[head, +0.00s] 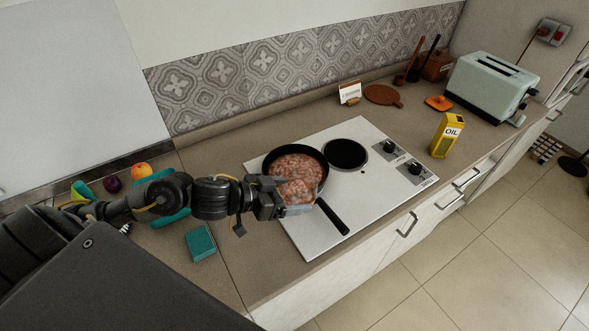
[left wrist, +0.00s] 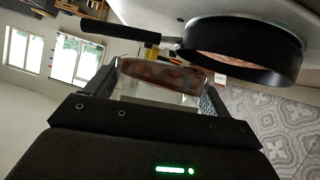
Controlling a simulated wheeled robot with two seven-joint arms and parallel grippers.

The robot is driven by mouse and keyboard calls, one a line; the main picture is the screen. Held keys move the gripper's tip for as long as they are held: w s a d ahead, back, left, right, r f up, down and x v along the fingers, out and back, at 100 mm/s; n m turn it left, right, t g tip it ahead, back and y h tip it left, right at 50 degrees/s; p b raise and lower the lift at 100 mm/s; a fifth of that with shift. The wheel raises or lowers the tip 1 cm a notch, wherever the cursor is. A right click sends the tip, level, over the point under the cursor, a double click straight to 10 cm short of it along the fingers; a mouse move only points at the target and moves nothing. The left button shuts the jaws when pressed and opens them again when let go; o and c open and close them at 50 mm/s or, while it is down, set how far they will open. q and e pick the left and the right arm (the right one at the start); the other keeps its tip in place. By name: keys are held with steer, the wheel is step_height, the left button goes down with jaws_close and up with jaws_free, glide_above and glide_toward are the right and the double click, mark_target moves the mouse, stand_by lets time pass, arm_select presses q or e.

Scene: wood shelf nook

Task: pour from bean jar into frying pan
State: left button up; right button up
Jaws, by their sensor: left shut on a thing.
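The black frying pan (head: 323,160) sits on the left burner of the hob, with brownish-pink beans (head: 295,167) spread inside. Its black handle (head: 333,217) points to the front right. My left gripper (head: 284,197) is shut on the clear bean jar (head: 299,208) at the pan's near left side. The jar, with brown beans in it, overlaps the pan's near part. In the left wrist view the jar (left wrist: 160,98) is between the fingers, close to the pan (left wrist: 255,62), and the view is strongly rolled. Its exact tilt and mouth are hard to tell. My right gripper is not in view.
The white hob (head: 290,232) has a bare black burner (head: 346,154) beside the pan. A yellow oil can (head: 447,135) and a toaster (head: 492,88) stand to the right. A teal sponge (head: 200,243) and some fruit (head: 141,171) lie on the left counter.

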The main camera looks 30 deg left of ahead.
arm_select(q)
steer(key=shift+s+d+f+m+t+b, duration=0.2)
steer(key=shift+f+m+t+b, duration=0.15)
steer(key=shift+b, duration=0.95)
steer(key=shift+s, duration=0.1)
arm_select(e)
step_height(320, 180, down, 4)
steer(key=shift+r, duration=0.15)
arm_select(q)
steer(key=shift+r, duration=0.1)
